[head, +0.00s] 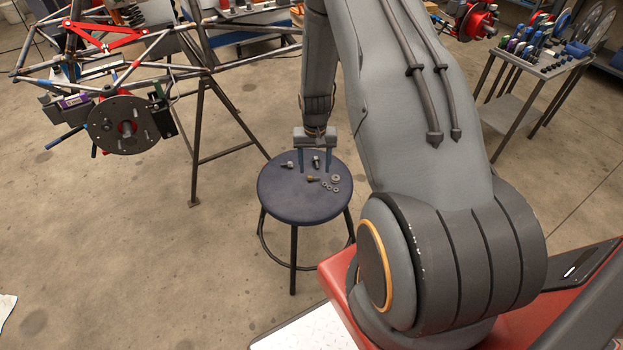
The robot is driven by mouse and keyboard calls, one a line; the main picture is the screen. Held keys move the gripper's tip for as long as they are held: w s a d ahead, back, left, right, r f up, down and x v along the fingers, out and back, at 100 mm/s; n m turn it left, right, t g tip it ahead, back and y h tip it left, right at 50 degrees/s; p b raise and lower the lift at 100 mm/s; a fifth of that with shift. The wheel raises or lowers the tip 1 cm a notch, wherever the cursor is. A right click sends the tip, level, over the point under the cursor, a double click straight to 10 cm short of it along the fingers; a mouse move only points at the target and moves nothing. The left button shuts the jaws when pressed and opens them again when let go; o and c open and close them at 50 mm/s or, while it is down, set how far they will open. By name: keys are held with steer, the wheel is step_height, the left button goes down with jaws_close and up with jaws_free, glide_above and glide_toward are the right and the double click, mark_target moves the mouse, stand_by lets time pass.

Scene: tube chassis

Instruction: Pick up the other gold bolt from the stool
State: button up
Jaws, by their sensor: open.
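The round dark blue stool (283,198) stands in the middle of the head view. A small gold bolt (313,179) lies on its seat, near the middle right. Two grey bolts lie farther back on the seat: one at the left (287,164) and one at the back (316,160). My gripper (315,168) is open and points down over the back of the seat. The gold bolt shows just in front of the fingers. I cannot tell how high the fingertips are above the seat.
Several washers or nuts (335,180) lie at the right of the seat. A tube chassis (190,50) with a wheel hub (125,125) stands on a trestle at the left. A tool table (540,60) stands at the back right. Floor left of the stool is clear.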

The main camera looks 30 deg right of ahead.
mark_target(314, 178)
steer(key=shift+w+f+p, duration=0.15)
steer(key=shift+f, duration=1.05)
steer(key=shift+w+f+p, duration=0.1)
steer(key=shift+f+p, duration=0.05)
steer(key=shift+f, duration=1)
steer(key=c, duration=1.1)
steer(key=shift+d+r, duration=0.1)
